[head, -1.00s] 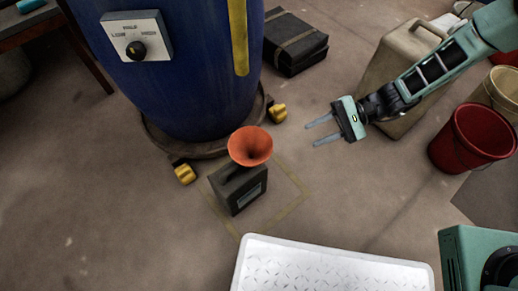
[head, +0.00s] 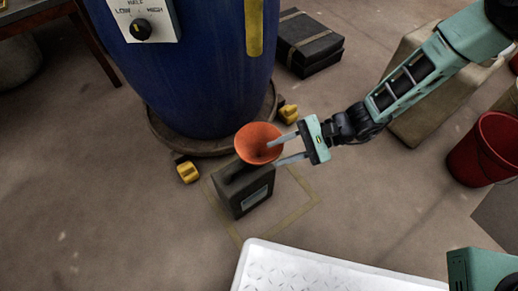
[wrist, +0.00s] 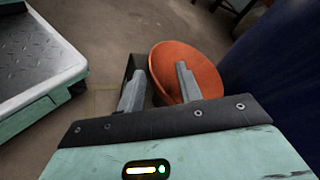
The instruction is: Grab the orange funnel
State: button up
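The orange funnel (head: 255,143) sits mouth up in the top of a dark grey box-shaped can (head: 240,192) on the floor, beside the blue vat. My gripper (head: 274,152) is open, with its fingers reaching in from the right at the funnel. In the head view one finger overlaps the bowl and the other lies just by its right edge. In the wrist view the funnel (wrist: 185,72) is ahead, with one finger in front of its bowl and the other to its left. I cannot tell whether the fingers touch it. The funnel's stem is hidden.
The blue vat (head: 195,80) with a dial panel (head: 142,20) stands behind the can. Yellow feet (head: 187,172) stick out at its base. A white tray-like platform (head: 320,270) is in front. A black case (head: 308,45), beige container (head: 420,110) and red bucket (head: 485,150) stand farther right.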

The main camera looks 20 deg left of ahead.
aim_at(268, 158)
jog(key=b+x, duration=0.1)
jog(key=x, duration=0.2)
jog(key=shift+s+a+f+b, duration=0.15)
jog(key=shift+f+b, duration=0.25)
jog(key=shift+f, duration=0.05)
jog(key=shift+s+a, duration=0.1)
jog(key=shift+a, duration=0.05)
grip_shut()
jog(key=shift+r, duration=0.1)
